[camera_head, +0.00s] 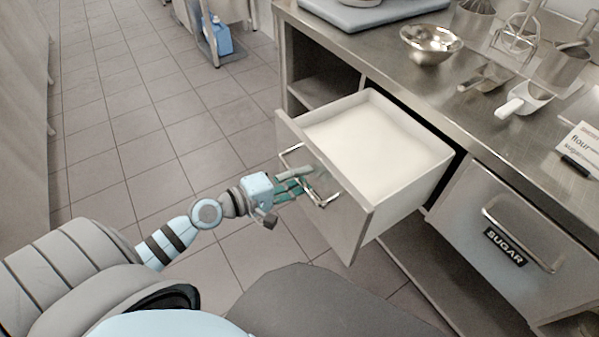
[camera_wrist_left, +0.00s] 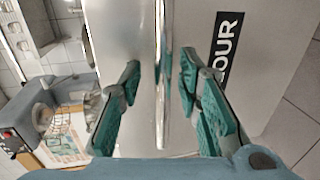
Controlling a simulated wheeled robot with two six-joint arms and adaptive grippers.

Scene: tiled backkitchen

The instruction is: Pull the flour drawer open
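The flour drawer (camera_head: 358,213) is pulled well out of the steel counter, and white flour shows inside it. Its bar handle (camera_head: 327,203) runs across the front. My left gripper (camera_head: 298,185) is at this handle, with its arm coming in from the left. In the left wrist view the handle bar (camera_wrist_left: 161,75) passes between the two green-padded fingers (camera_wrist_left: 160,85). The fingers are apart, with a visible gap on each side of the bar. My right gripper is not in view.
A closed drawer labelled SUGAR (camera_head: 515,245) is right of the flour drawer. The counter (camera_head: 400,85) holds a metal bowl (camera_head: 431,44), scoops, a whisk and a flour/sugar card (camera_head: 580,150). The tiled floor (camera_head: 150,110) left of the drawer is free.

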